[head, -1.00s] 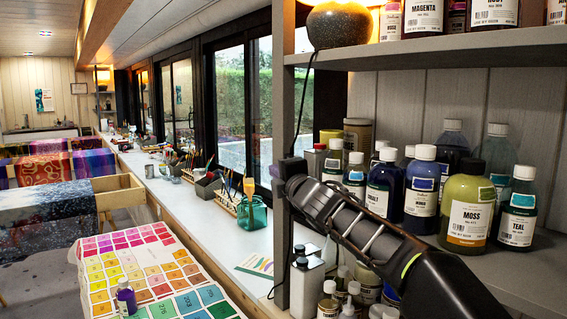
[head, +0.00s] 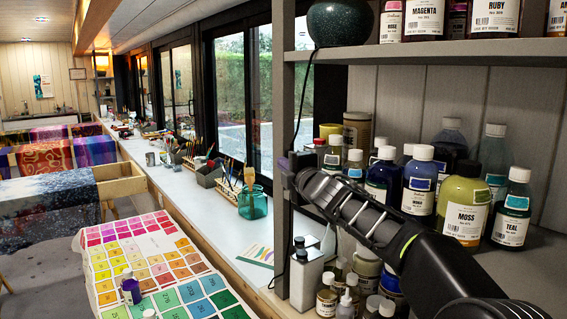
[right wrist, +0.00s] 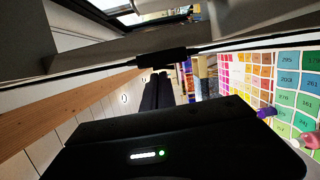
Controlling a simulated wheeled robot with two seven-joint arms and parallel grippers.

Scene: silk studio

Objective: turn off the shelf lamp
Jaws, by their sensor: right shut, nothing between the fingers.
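The shelf lamp (head: 339,24) is a round, dark teal body on the upper shelf, its top cut off by the picture edge; no glow shows on it. Its thin black cord (head: 303,100) hangs down to a small dark inline switch (head: 291,161) at the shelf's upright post. In the right wrist view the switch (right wrist: 163,58) is a black block on the cord, just ahead of the fingers. My right gripper (head: 300,179) is shut and empty, its tips close to the switch; I cannot tell whether they touch. My left gripper is not in view.
Dye bottles, such as the moss one (head: 465,207), crowd the lower shelf beside my right arm. A white can (head: 306,277) and small bottles stand below. The grey post (head: 284,110) is close to the gripper. A long counter (head: 205,205) runs along the windows.

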